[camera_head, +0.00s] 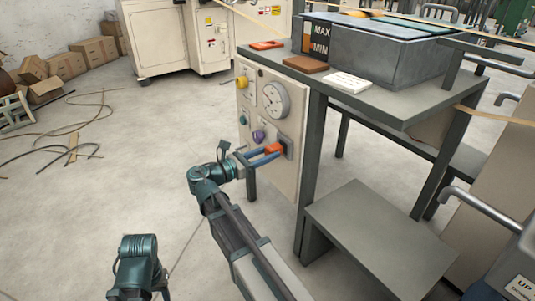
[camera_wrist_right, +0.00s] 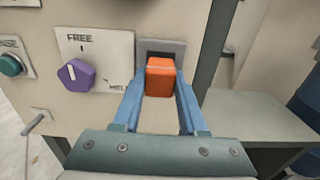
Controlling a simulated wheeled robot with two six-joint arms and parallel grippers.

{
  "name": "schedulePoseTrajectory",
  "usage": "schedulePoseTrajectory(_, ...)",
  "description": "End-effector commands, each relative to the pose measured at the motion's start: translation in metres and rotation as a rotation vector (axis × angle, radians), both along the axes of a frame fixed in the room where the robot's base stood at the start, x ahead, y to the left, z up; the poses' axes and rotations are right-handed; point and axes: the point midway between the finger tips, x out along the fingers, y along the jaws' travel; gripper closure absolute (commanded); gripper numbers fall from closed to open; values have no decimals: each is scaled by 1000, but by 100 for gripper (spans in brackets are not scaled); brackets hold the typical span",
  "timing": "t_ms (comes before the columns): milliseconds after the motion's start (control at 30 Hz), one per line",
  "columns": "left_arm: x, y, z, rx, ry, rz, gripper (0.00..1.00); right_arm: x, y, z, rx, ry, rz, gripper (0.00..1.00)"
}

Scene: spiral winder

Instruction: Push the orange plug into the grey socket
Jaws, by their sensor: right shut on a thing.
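The orange plug (camera_head: 273,148) is at the front of the grey socket (camera_head: 289,146) on the upright panel. My right gripper (camera_head: 265,156) is shut on it, with one blue finger on each side. In the right wrist view, the plug (camera_wrist_right: 160,80) sits between the fingertips (camera_wrist_right: 161,84). The grey socket's frame (camera_wrist_right: 178,45) and part of its dark opening show just above and behind the plug. The plug hides the rest of the opening, and I cannot tell how far its front end is in. My left gripper is not in view.
Left of the socket on the panel (camera_wrist_right: 45,75) is a purple knob (camera_wrist_right: 76,75). A teal button (camera_wrist_right: 11,65) is further left. Above the socket is a round gauge (camera_head: 275,99). A grey table (camera_head: 405,95) and low step (camera_head: 380,240) stand to the right.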

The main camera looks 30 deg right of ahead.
Motion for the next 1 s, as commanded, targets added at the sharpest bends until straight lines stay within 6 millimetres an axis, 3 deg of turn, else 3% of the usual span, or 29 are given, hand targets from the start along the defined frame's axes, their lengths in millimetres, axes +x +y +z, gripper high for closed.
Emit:
schedulePoseTrajectory(933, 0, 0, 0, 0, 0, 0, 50, 1, -11, 0, 0, 0, -1, 100)
schedulePoseTrajectory(967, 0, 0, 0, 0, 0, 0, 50, 1, -11, 0, 0, 0, -1, 55)
schedulePoseTrajectory(1000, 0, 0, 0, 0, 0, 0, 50, 1, -11, 0, 0, 0, -1, 48)
